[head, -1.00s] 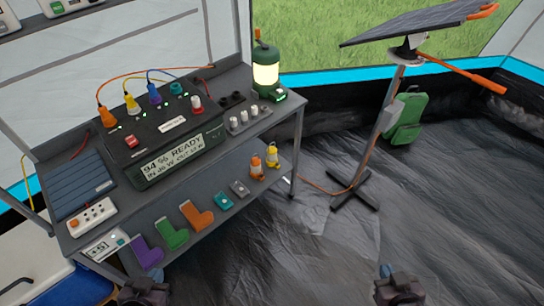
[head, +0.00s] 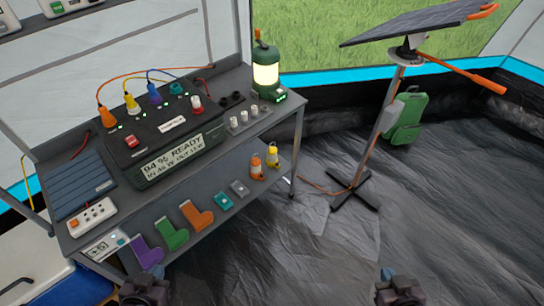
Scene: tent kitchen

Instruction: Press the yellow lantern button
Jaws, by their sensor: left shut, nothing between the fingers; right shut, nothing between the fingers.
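A small lantern with a yellow top (head: 272,155) stands upright on the lower shelf, near its right end. A similar orange lantern (head: 257,167) stands just left of it. A larger green lantern (head: 267,75) with a lit, pale yellow globe stands on the table top at its back right corner. No button can be made out clearly on the small yellow lantern. My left gripper (head: 156,272) is shut and empty at the bottom edge, in front of the shelf. My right gripper (head: 386,273) is shut and empty over the floor, well apart from the lanterns.
The grey table (head: 215,145) holds a power station (head: 165,135) with several coloured plugs. Coloured socks (head: 172,232) lie on the lower shelf (head: 232,212). The dark floor between is clear.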

